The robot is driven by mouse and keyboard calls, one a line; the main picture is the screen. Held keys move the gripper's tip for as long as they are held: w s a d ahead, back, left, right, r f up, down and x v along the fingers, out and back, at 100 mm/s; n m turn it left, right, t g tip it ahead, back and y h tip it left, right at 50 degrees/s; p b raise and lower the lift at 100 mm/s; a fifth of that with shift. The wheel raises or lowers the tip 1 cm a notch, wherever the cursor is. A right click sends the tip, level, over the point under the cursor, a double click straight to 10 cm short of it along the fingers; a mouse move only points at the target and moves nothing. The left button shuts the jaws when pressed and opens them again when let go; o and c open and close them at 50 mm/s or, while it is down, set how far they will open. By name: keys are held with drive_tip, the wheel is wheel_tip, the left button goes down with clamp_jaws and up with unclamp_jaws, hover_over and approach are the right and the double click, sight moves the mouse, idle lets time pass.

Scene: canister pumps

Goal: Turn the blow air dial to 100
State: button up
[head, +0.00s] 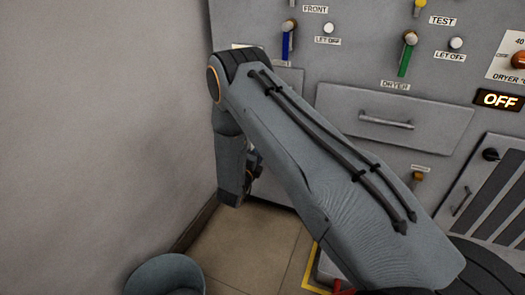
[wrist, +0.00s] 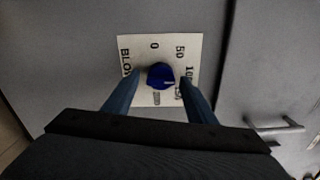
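The blow air dial, a round blue knob (wrist: 160,76), is in the middle of the wrist view on a cream scale plate (wrist: 142,50). The plate reads "BLOW" at the left, with 0, 50, 100 and a partly covered number below it. A small pale mark on the knob faces the lower right, around the 100 and the number below; I cannot tell the exact reading. My gripper (wrist: 160,78) is open, with one finger on each side of the knob; contact is not clear. In the head view my arm hides the dial and the fingers.
In the wrist view a drawer handle (wrist: 283,127) is right of the plate. The head view shows a blue lever (head: 288,42), a green lever (head: 405,60), a drawer (head: 392,115) and an "OFF" display (head: 499,100). A wall (head: 100,120) stands close at the left.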

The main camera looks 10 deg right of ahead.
drive_tip(key=shift+a, duration=0.1)
drive_tip(key=p+v, duration=0.2)
drive_tip(key=v, duration=0.5)
drive_tip(key=shift+s+a, duration=0.2)
drive_tip(key=shift+s, duration=0.15)
